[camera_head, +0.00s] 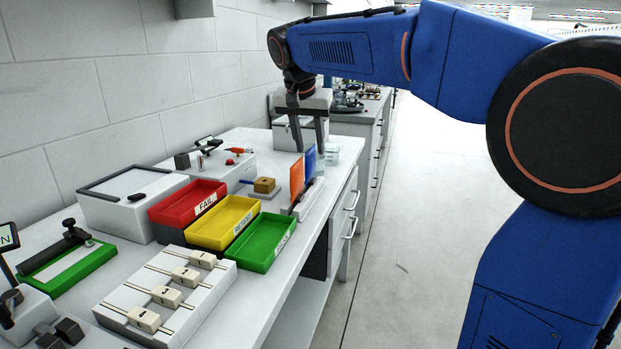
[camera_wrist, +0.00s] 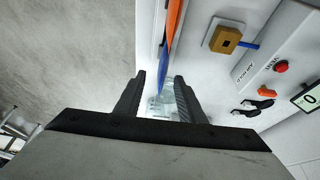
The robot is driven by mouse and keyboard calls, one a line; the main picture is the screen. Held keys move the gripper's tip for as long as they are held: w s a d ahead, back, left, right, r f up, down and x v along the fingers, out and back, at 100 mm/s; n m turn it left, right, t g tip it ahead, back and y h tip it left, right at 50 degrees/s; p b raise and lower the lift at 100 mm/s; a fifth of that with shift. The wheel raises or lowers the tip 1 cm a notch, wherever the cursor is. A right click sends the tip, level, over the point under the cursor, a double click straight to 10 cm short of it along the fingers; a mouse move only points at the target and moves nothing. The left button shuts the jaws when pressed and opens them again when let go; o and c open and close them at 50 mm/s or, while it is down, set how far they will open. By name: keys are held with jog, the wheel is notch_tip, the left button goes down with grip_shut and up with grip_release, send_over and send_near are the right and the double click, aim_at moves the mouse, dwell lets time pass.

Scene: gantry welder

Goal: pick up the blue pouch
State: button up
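The blue pouch (camera_head: 310,161) stands upright as a thin sheet beside an orange pouch (camera_head: 297,180) near the front edge of the bench. In the wrist view the blue pouch (camera_wrist: 164,66) shows edge-on, and its lower end reaches into the space between my fingers. My gripper (camera_head: 310,148) points down at the far end of the pouches, with its fingers apart. In the wrist view my gripper (camera_wrist: 160,78) is open, and neither finger visibly presses on the pouch. I cannot tell the exact depth between fingertips and pouch.
Red (camera_head: 187,206), yellow (camera_head: 223,222) and green (camera_head: 263,241) trays stand on the bench left of the pouches. A small brass-coloured block (camera_head: 264,185) is close by. Clear containers (camera_head: 332,153) stand near my gripper. The floor right of the bench is free.

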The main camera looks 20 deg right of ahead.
aim_at(310, 159)
jog(key=shift+a+x, duration=0.1)
jog(key=shift+x, duration=1.45)
jog(key=shift+a+x, duration=0.15)
jog(key=shift+x, duration=1.4)
jog(key=shift+w, duration=0.15)
jog(key=shift+c, duration=0.6)
grip_shut()
